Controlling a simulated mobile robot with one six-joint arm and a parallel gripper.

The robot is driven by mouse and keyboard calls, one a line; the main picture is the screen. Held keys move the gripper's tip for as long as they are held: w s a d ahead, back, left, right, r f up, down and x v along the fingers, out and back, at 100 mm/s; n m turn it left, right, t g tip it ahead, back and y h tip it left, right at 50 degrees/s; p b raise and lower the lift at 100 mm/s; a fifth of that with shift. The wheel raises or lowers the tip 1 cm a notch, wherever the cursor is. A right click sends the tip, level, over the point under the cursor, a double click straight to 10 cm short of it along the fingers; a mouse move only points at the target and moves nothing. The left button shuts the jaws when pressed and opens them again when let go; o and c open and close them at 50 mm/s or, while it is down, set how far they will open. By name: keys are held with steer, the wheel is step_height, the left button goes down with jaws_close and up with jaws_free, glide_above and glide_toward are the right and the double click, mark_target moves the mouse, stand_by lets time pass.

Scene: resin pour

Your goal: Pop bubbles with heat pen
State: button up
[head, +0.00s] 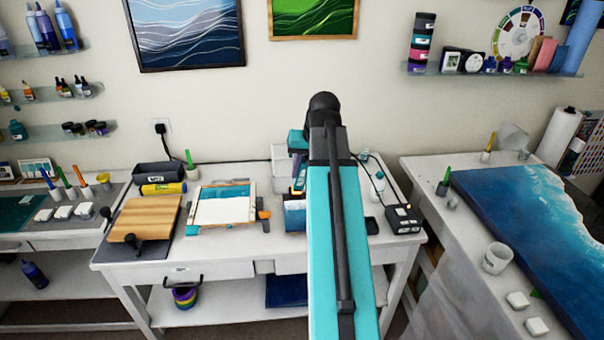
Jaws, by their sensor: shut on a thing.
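My teal arm rises through the middle of the head view and bends at a black joint. Beyond it, a teal and dark part of my arm hangs down, with my gripper (298,186) low on it, small and partly hidden by the nearer link. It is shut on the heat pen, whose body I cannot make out. A black cord runs from the small black station (402,219) up and behind my arm. A small blue and white piece (295,218) lies below the gripper, its right side hidden. No bubbles can be made out at this size.
The white workbench (247,252) holds a wooden board (145,217), a framed white panel (224,211), a black tray (158,173) and a small bottle (375,187). At right, a table bears a blue ocean resin slab (520,210) and a white cup (497,258).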

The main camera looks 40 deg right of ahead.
steer(key=shift+s+r, duration=0.2)
steer(key=shift+r, duration=0.3)
steer(key=shift+a, duration=0.1)
stand_by(0.4)
